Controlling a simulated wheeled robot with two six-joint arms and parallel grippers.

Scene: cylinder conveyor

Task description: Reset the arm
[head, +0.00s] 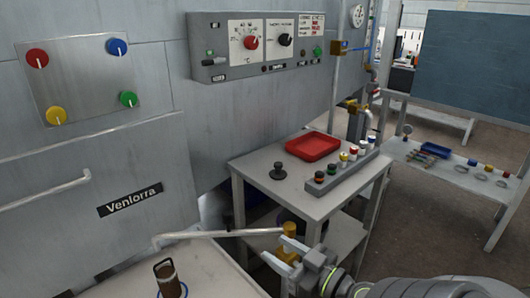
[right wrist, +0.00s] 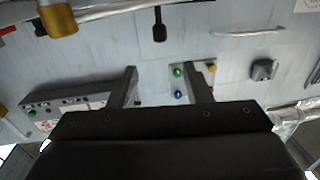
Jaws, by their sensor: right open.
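My right gripper (head: 279,266) is at the bottom centre of the head view, in front of the small grey table. Its two fingers are spread. In the right wrist view the fingers (right wrist: 161,80) stand apart with nothing held between them, and the grey wall panel shows beyond. A brass-coloured fitting (head: 290,229) at the end of a pale rod shows just by the upper finger; I cannot tell whether they touch. My left gripper is not in view.
A table (head: 254,161) holds a red tray (head: 313,147) and a rack (head: 340,172) of several coloured knobs. A brown cylinder (head: 168,279) stands on a pale surface at bottom left. The panelled machine wall (head: 150,80) fills the left. Open floor (head: 405,225) lies to the right.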

